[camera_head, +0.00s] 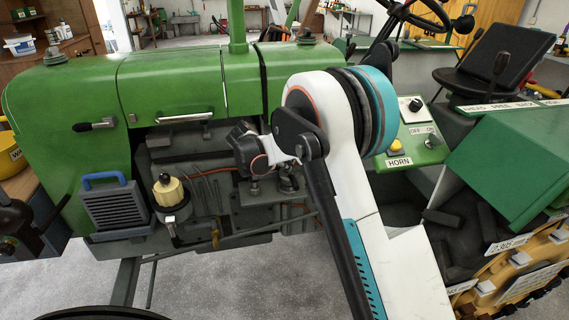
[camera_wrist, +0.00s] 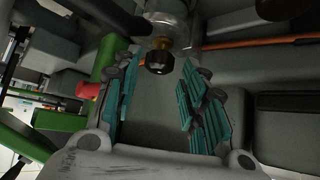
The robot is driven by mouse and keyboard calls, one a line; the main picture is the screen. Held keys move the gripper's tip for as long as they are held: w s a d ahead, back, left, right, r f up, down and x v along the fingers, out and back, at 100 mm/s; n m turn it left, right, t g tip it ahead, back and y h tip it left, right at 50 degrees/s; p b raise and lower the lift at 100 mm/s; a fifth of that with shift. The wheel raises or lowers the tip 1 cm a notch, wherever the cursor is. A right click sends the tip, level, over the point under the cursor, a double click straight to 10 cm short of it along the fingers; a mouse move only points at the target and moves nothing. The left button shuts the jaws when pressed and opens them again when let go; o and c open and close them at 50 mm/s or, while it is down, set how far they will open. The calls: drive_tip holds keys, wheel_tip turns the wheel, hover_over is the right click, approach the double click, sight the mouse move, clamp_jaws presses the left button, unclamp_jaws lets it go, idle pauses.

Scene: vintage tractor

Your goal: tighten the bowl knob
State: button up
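The bowl knob (camera_wrist: 160,63) is a small dark, round knob on a brass-coloured stem. It sits under a clear glass bowl (camera_wrist: 168,22) at the top middle of the wrist view. My gripper (camera_wrist: 159,73) is open, with one teal-padded finger on each side of the picture. The knob shows between the fingertips, with a visible gap on both sides. I cannot tell whether it lies at the same depth as the fingertips. In the head view my arm covers part of the engine side, and I cannot make out the fingers or the knob there.
The green tractor hood (camera_head: 170,85) is above the engine. An orange pipe (camera_wrist: 245,42) runs right of the bowl, and a red cap (camera_wrist: 88,90) is left of the fingers. A cream-topped container (camera_head: 168,190) and a grey blue-handled box (camera_head: 115,205) are at the left.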

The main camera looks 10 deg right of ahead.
drive_tip(key=v, duration=0.9)
drive_tip(key=shift+r, duration=0.1)
